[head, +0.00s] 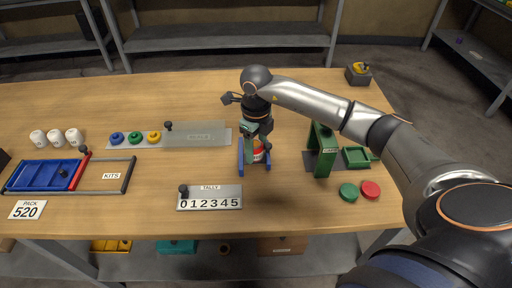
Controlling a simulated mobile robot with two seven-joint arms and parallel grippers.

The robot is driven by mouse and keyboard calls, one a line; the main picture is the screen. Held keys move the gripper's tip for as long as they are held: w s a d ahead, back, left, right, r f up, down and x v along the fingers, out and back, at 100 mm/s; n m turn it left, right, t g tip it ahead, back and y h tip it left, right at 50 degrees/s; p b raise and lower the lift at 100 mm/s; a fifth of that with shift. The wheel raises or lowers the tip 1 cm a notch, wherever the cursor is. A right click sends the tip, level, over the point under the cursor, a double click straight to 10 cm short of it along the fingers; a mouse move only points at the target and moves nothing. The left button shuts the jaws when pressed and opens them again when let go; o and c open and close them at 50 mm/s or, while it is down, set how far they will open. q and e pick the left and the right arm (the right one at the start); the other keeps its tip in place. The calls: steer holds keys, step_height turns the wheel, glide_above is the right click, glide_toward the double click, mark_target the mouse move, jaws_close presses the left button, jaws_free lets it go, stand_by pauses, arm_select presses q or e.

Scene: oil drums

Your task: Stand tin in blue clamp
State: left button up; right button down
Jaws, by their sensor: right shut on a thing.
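The tin (259,155), with a red and white label, is in the grip of my right gripper (257,143). The gripper points down from above and is shut on the tin, hiding its upper part. The blue clamp (241,162) shows as blue uprights to the left and right of the tin. The tin looks upright between them, but I cannot tell whether it rests on the clamp's base or touches its sides. My left gripper is not in view.
A green press (323,150) and green tray (356,157) stand to the right, near green (348,192) and red (370,190) discs. The tally plate (222,203) lies in front. A grey plate (195,133), blue kit tray (45,175) and white cups (56,137) lie left.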

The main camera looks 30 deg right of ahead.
steer(key=shift+f, duration=0.35)
stand_by(0.5)
steer(key=shift+c, duration=0.8)
jaws_free()
steer(key=shift+d, duration=0.1)
steer(key=shift+c, duration=1)
steer(key=o, duration=0.3)
steer(key=shift+d, duration=0.1)
steer(key=shift+r, duration=0.1)
